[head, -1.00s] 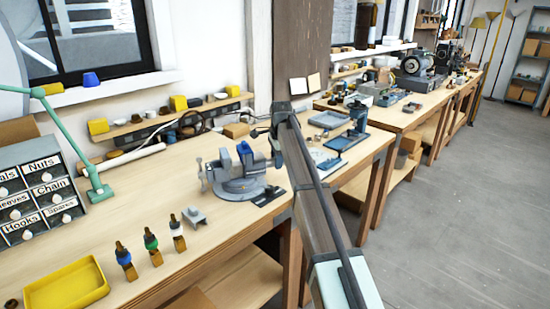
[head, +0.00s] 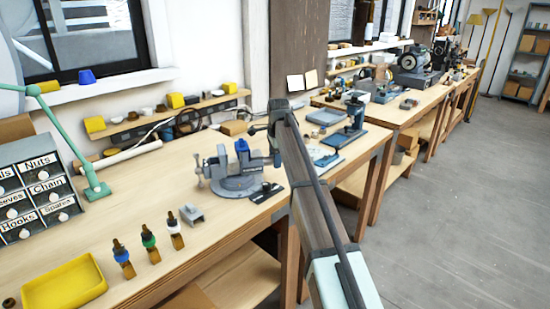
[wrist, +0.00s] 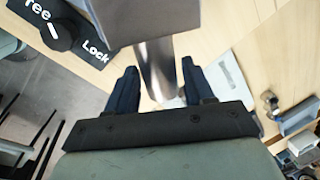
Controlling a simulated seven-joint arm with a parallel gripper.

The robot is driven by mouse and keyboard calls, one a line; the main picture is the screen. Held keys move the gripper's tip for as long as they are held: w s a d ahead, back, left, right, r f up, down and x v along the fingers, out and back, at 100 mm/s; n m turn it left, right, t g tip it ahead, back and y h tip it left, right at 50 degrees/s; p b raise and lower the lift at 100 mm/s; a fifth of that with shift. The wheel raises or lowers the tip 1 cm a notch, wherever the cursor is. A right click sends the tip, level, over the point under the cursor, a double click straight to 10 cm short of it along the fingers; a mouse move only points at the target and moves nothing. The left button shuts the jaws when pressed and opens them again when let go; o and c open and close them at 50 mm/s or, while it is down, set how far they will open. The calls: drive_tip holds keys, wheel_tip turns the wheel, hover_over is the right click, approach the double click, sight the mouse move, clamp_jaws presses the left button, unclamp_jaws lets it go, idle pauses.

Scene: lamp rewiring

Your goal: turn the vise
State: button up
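The grey vise (head: 238,184) stands on its round base near the front edge of the wooden bench, with a blue part on top. My gripper (head: 276,155) is at its right side in the head view, partly hidden by my own arm. In the wrist view, my two dark fingers (wrist: 160,84) stand on both sides of a silver bar (wrist: 157,65) that runs from the vise's grey block (wrist: 145,18). A black knob (wrist: 60,35) lies between the words "Free" and "Lock".
A yellow tray (head: 65,284) is at the front left, beside a drawer cabinet (head: 38,190). A blue tool stand (head: 347,132) is on the bench beyond my arm.

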drive_tip(key=shift+o, duration=1)
wheel_tip(320, 180, up, 14)
drive_tip(key=s, duration=0.2)
drive_tip(key=shift+s+d+f, duration=0.2)
drive_tip(key=shift+s+d, duration=0.1)
